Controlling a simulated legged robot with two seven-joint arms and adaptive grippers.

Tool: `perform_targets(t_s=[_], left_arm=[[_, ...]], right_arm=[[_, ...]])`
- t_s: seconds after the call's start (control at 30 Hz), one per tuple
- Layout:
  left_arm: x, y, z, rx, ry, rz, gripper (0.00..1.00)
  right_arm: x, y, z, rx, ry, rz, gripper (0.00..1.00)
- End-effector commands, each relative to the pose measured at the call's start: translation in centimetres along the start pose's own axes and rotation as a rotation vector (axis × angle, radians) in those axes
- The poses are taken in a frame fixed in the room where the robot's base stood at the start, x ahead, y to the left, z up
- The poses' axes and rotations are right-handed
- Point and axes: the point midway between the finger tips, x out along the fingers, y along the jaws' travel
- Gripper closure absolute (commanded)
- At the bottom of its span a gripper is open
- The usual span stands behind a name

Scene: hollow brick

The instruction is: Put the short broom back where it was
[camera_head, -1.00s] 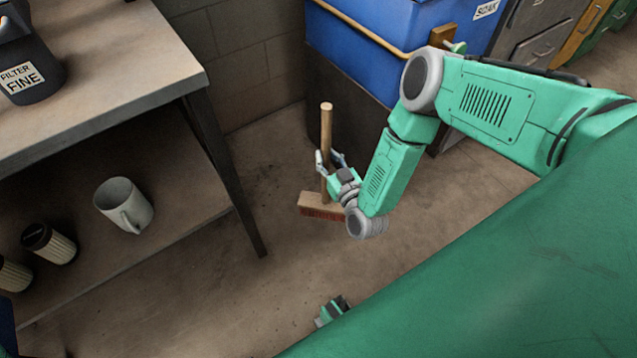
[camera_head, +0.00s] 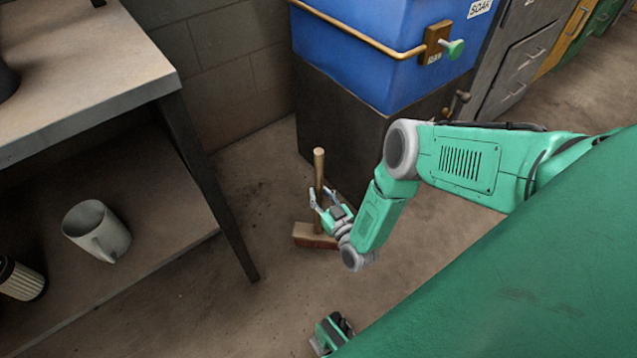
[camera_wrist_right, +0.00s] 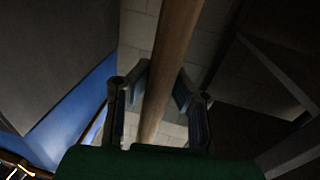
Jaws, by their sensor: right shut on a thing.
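The short broom (camera_head: 319,167) stands upright in the head view, in the gap between the workbench and the blue tank. It has a pale wooden handle and a wide wooden head (camera_head: 306,236) with reddish bristles at the bottom. The head is at or very near the floor; I cannot tell whether it touches. My right gripper (camera_head: 320,197) is shut on the handle, a little above the head, and partly covers the head. In the right wrist view the handle (camera_wrist_right: 171,60) runs between the two fingers (camera_wrist_right: 160,105).
The workbench (camera_head: 90,95) is at left, its dark leg (camera_head: 215,195) close to the broom. The blue tank (camera_head: 350,65) on a dark base (camera_head: 340,125) stands behind. A block wall (camera_head: 235,80) closes the back.

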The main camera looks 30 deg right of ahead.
Motion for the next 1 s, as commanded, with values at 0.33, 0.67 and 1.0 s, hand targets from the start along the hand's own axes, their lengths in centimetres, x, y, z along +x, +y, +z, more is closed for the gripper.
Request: perform_targets(t_s=[0.33, 0.67, 1.0], left_arm=[[1.4, 0.0, 0.1, 0.000, 0.000, 0.000, 0.50], [1.4, 0.0, 0.1, 0.000, 0.000, 0.000, 0.50], [0.8, 0.0, 0.1, 0.000, -0.001, 0.000, 0.50]], right_arm=[[0.0, -0.1, 2.3, 0.001, 0.002, -0.001, 1.00], [-0.1, 0.0, 2.5, 0.001, -0.001, -0.001, 0.65], [-1.4, -0.1, 2.3, 0.001, -0.005, -0.002, 0.65]])
